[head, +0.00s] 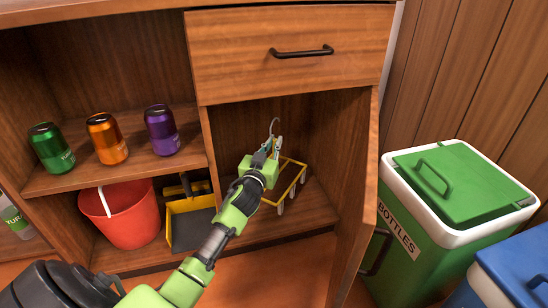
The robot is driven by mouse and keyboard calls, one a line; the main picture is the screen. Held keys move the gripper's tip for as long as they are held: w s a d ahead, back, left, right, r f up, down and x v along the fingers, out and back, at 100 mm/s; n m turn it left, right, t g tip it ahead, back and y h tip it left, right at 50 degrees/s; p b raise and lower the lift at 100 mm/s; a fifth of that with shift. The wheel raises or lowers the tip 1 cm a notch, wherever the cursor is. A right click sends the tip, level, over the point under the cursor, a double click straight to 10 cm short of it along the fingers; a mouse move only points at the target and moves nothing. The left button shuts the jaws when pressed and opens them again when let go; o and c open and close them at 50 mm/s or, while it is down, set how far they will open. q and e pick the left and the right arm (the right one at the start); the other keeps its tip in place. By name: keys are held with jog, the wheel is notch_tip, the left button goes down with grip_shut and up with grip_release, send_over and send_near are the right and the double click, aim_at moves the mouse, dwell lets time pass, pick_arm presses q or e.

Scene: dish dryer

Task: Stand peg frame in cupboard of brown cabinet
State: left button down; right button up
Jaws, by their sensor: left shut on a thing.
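The peg frame (292,187) is a yellow rectangular frame with a hook at its top and pale pegs hanging from it. It is inside the open cupboard of the brown cabinet (234,35), low near the cupboard floor (318,214). I cannot tell whether its pegs touch the floor. My left gripper (268,154) reaches in from the front and is shut on the peg frame near its hook. The gripper and forearm hide the frame's left part. My right gripper is not in view.
The cupboard door (357,200) stands open on the right. A closed drawer (290,52) is above. Left are several cans on a shelf (110,172), a red bucket (125,218) and a yellow dustpan (188,218). A green bottle bin (440,215) and blue bin (515,268) stand right.

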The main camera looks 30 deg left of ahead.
pick_arm(q)
jog(key=f+b, duration=0.2)
jog(key=f, duration=0.1)
jog(key=shift+w+a+f, duration=0.1)
jog(key=shift+w+f, duration=0.1)
jog(key=c, duration=2.5)
grip_release()
jog(key=shift+f+b, duration=0.2)
jog(key=shift+b, duration=0.1)
jog(key=shift+c, duration=0.2)
jog(key=o, duration=0.4)
jog(key=shift+r, duration=0.15)
jog(key=shift+s, duration=0.1)
